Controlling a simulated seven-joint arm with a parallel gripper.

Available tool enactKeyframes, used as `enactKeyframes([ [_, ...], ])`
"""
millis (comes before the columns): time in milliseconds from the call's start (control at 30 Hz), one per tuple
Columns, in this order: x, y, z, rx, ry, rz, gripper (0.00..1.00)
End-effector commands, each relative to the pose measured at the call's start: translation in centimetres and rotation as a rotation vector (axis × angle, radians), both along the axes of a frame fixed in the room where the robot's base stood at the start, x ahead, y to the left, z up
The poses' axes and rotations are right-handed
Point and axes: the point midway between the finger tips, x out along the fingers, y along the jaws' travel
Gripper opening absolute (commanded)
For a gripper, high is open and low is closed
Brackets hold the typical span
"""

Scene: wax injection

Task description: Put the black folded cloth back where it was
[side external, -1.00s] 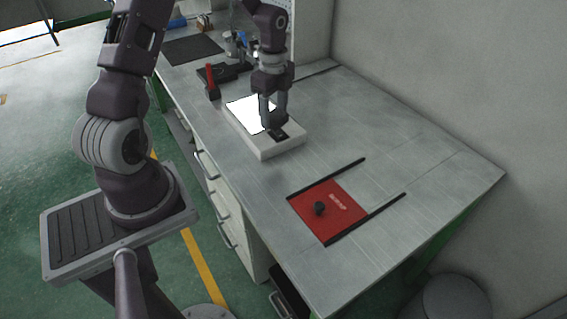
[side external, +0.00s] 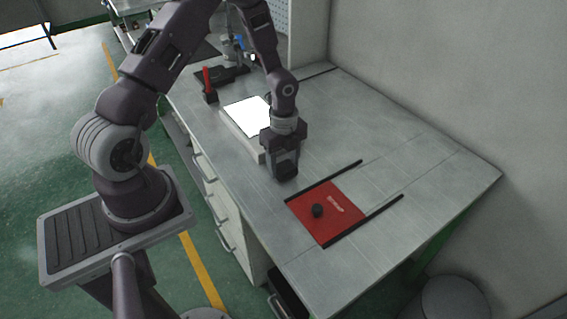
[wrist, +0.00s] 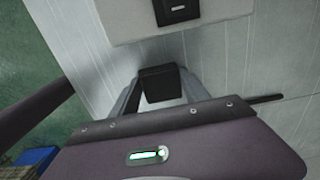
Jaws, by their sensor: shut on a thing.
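My gripper (wrist: 160,88) is shut on the black folded cloth (wrist: 158,82), a small dark block shape between the fingers in the wrist view. In the side view my gripper (side external: 285,174) is low over the grey bench, just off the near right end of the white light box and short of the red plate. The cloth is hard to tell from the dark fingers there. Whether it touches the bench I cannot tell.
The white light box (side external: 243,138) has a bright top and a black panel (wrist: 176,10) at its end. A red-handled tool (side external: 208,82) stands behind. The bench's right side is clear.

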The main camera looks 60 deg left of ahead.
Motion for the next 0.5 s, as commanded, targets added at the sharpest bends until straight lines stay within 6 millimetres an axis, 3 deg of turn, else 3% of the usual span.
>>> enactKeyframes([
  [100, -0.02, -0.01, -0.23, 0.000, 0.001, 0.000, 0.16],
  [133, -0.03, -0.01, -0.28, 0.000, 0.001, -0.001, 0.56],
  [233, -0.02, 0.00, -0.24, 0.000, 0.001, 0.000, 0.75],
  [500, -0.01, 0.00, -0.21, 0.000, 0.001, 0.000, 0.75],
])
